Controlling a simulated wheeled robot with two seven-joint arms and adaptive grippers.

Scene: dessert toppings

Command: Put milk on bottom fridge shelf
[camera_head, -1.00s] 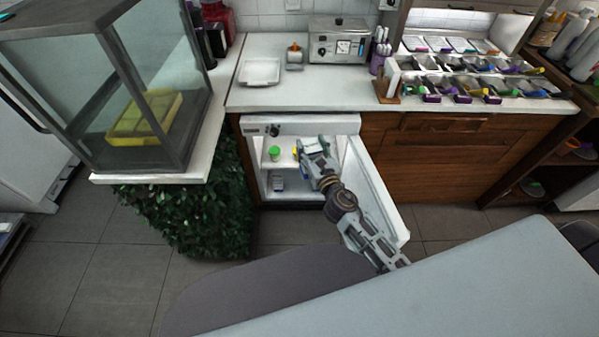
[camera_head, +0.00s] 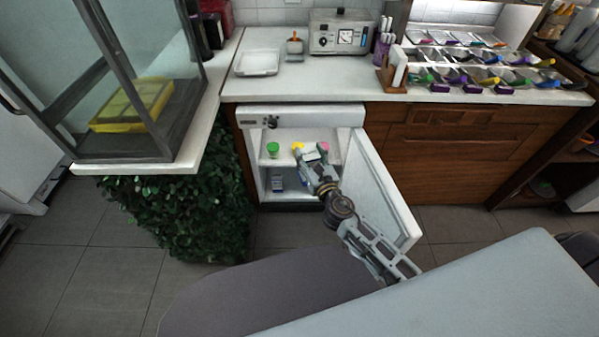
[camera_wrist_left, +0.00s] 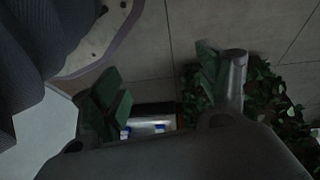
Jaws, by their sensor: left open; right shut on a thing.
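The open fridge (camera_head: 243,150) stands under the counter, with an upper and a bottom shelf (camera_head: 297,187). My right gripper (camera_head: 311,158) reaches into its opening. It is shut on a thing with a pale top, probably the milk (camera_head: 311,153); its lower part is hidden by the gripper. My left gripper (camera_wrist_left: 160,88) is open and empty in the left wrist view, above the floor. Small blue-and-white items (camera_wrist_left: 158,128) show in the fridge beyond it.
Tubs with green (camera_head: 273,148), yellow (camera_head: 298,148) and pink (camera_head: 324,148) lids sit on the upper shelf. The fridge door (camera_head: 380,195) stands open on the right. A leafy planter (camera_head: 190,205) is at the left. A pale table (camera_head: 450,290) is in front.

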